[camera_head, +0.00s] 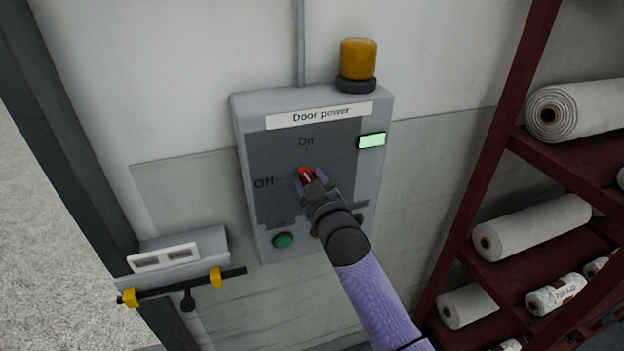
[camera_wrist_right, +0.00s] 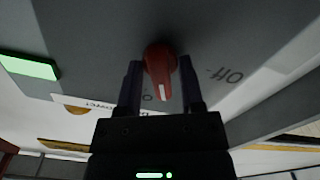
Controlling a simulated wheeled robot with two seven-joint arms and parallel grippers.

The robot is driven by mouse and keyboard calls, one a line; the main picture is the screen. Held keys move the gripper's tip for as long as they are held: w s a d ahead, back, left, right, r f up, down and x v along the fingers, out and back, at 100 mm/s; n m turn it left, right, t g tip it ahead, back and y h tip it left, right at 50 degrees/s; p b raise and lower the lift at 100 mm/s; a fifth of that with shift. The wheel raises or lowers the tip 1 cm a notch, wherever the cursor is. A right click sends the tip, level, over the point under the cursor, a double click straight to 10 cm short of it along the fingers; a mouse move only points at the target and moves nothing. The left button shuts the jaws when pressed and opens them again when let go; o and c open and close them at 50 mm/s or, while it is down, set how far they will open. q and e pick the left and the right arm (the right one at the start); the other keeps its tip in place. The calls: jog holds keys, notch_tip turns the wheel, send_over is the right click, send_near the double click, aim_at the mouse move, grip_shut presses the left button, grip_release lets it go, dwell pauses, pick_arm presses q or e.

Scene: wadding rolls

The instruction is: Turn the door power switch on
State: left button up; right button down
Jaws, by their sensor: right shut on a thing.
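The door power switch is a red knob (camera_head: 305,172) on a grey box (camera_head: 243,128) labelled "Door power". "On" is printed above the knob and "Off" to its left. My right gripper (camera_head: 307,178) is shut on the knob, one finger on each side, partly hiding it in the head view. In the right wrist view, the knob (camera_wrist_right: 158,62) sits between the fingertips (camera_wrist_right: 160,75). Its white mark there points down, towards the partly hidden "On" label and away from "Off". The indicator (camera_head: 371,141) glows green. My left gripper is not in view.
An amber lamp (camera_head: 358,60) stands on the box. A green button (camera_head: 283,240) is low on its face. A grey fixture with a yellow-clipped bar (camera_head: 180,288) is at lower left. A dark red rack (camera_head: 560,160) with white rolls (camera_head: 580,108) stands at right.

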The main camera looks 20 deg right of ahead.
jog(key=m+p, duration=0.1)
jog(key=m, duration=0.3)
jog(key=shift+m, duration=0.4)
jog(key=shift+m+p, duration=0.3)
jog(key=c, duration=0.5)
grip_release()
jog(key=s+p, duration=0.1)
jog(key=s, duration=0.9)
jog(key=shift+d, duration=0.15)
jog(key=shift+f, duration=0.1)
